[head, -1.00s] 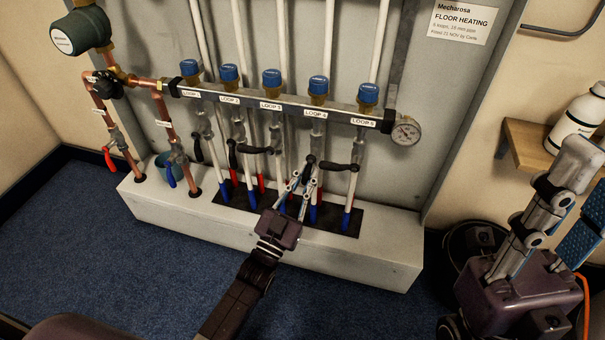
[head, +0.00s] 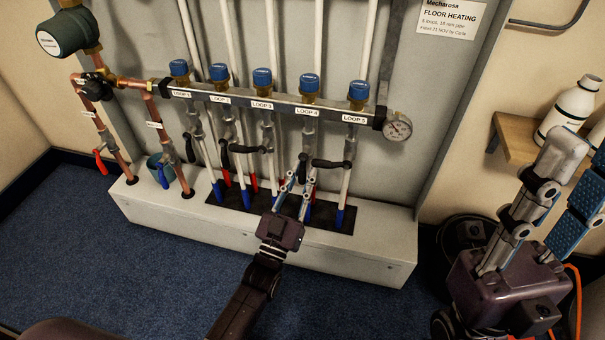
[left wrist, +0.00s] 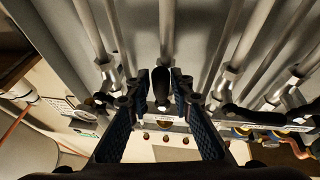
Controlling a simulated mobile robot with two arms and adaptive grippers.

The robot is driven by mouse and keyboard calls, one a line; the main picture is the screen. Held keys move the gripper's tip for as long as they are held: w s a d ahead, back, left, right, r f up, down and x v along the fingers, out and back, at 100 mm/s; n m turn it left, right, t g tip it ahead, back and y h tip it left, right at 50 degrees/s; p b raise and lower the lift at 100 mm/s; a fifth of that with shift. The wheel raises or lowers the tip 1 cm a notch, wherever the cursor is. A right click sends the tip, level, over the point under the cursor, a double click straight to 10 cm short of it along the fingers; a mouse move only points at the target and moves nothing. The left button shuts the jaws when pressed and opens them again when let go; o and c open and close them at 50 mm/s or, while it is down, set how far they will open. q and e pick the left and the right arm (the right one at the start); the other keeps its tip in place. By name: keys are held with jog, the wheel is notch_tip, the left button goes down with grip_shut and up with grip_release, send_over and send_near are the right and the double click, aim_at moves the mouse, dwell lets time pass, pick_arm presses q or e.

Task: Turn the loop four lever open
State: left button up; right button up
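The loop four lever (head: 302,167) is a black handle under the LOOP 4 label (head: 307,111). It points down, roughly along its pipe. My left gripper (head: 296,182) reaches up to it from below. In the left wrist view the black lever (left wrist: 161,82) stands between the two blue-padded fingers of the left gripper (left wrist: 155,90), with a visible gap on each side, so the gripper is open around it. My right gripper (head: 580,165) is at the right edge, fingers up and apart, away from the manifold.
The loop three lever (head: 245,149) and loop five lever (head: 330,163) lie sideways close by. A pressure gauge (head: 398,126) and a wooden shelf (head: 515,138) with a white bottle (head: 570,105) are at the right.

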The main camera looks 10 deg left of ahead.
pick_arm(q)
jog(key=shift+o, duration=0.9)
jog(key=v, duration=1.2)
